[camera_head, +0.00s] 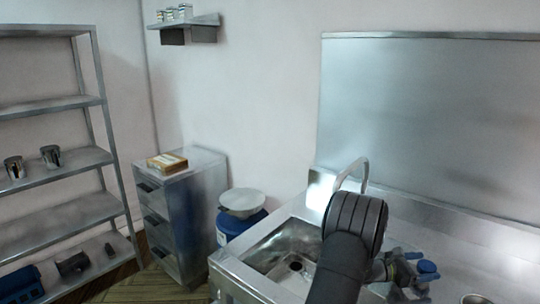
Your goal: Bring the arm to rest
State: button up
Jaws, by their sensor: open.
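My arm shows in the head view at the lower right, as a thick dark link with a ribbed rounded end, in front of the steel sink unit (235,268). Smaller grey parts with blue caps sit just right of it, over the worktop. I cannot make out any gripper fingers there. The arm hides part of the sink basin (275,250) and the worktop behind it. I see nothing held.
A curved tap (349,170) rises close behind the arm. A steel backsplash (425,120) stands behind the worktop. Left of the sink are a blue bin (232,222), a drawer cabinet (190,215) with a box (167,162), and a shelf rack (60,105). A wall shelf (185,22) hangs above.

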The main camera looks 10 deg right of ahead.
aim_at(433, 266)
jog(key=a, duration=0.6)
jog(key=shift+a, duration=0.25)
jog(key=shift+d, duration=0.1)
dwell(2.5)
jog(key=d, duration=0.9)
jog(key=shift+s+d, duration=0.1)
jog(key=shift+s, duration=0.1)
jog(key=shift+d+m+g, duration=0.3)
jog(key=shift+d+g, duration=0.05)
jog(key=shift+g, duration=0.15)
jog(key=shift+a+m+g, duration=0.1)
jog(key=shift+m+g, duration=0.2)
jog(key=shift+g, duration=0.2)
jog(key=shift+s+m+g+y, duration=0.15)
jog(key=shift+m+g+y, duration=0.25)
jog(key=shift+m+g, duration=0.6)
jog(key=shift+s+m+g+y, duration=0.15)
jog(key=shift+m+g+y, duration=0.35)
jog(key=shift+g, duration=0.9)
